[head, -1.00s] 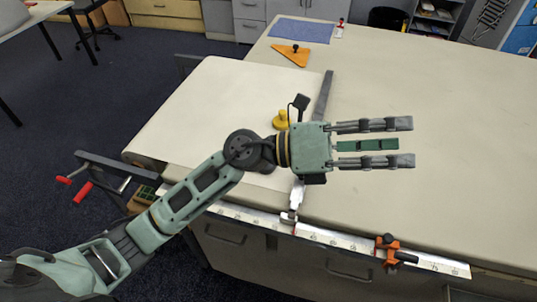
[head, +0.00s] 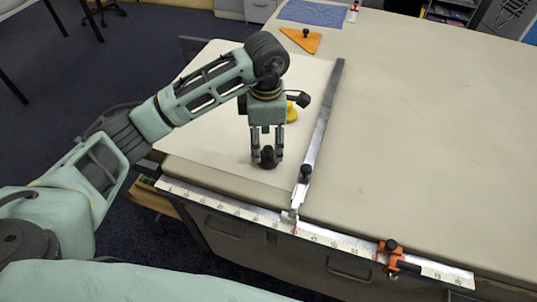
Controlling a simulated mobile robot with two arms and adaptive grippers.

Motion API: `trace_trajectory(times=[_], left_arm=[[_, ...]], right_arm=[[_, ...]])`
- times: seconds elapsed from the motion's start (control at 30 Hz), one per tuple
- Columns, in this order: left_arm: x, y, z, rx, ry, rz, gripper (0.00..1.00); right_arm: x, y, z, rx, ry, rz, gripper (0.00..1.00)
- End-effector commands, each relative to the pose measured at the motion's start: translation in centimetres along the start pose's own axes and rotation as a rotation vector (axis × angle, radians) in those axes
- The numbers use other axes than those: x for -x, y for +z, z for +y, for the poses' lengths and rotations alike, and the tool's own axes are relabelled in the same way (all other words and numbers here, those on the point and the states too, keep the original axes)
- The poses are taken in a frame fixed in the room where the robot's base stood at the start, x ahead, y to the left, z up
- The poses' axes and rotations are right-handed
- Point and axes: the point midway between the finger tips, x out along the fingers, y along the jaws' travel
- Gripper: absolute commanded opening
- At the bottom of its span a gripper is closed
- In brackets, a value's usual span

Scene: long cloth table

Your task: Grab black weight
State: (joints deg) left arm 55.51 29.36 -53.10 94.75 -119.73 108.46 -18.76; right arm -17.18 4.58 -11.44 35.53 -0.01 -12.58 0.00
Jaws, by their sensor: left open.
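The black weight (head: 267,158) stands on the pale cloth sheet near the table's front left. My left gripper (head: 267,156) points down over it, with its fingers open on either side of the weight. I cannot tell whether the fingers touch it. A yellow weight (head: 292,112) stands just behind, partly hidden by the gripper. My right gripper is not in view.
A metal straightedge (head: 322,125) with a black knob lies right of the gripper. A ruler strip (head: 235,207) with an orange clamp (head: 392,257) runs along the front edge. An orange triangle (head: 302,39) and blue cloth (head: 312,12) lie farther back. The table's right side is clear.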

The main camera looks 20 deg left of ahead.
Motion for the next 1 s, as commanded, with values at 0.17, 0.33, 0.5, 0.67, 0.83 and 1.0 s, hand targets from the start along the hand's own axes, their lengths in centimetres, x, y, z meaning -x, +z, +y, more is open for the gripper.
trace_trajectory(times=[0.17, 0.33, 0.5, 0.67, 0.83, 1.0], left_arm=[[-2.0, 0.3, -0.2, 0.0, -0.007, -0.001, 0.62], [-4.5, 0.4, -0.1, 0.001, -0.004, -0.003, 0.62], [-5.3, 0.4, 0.0, -0.001, 0.0, -0.004, 0.62], [-5.3, 0.4, 0.0, 0.0, 0.0, -0.004, 0.6], [-5.3, 0.4, 0.0, 0.0, 0.0, -0.004, 0.46], [-5.2, 0.4, 0.0, 0.0, 0.0, -0.004, 0.31]], right_arm=[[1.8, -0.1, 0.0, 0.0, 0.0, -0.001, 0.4], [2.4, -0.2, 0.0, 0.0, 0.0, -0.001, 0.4], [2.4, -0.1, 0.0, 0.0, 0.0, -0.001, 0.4], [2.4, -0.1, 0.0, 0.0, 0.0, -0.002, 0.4], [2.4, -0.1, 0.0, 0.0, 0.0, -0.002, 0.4], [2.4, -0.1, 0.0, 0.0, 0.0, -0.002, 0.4]])
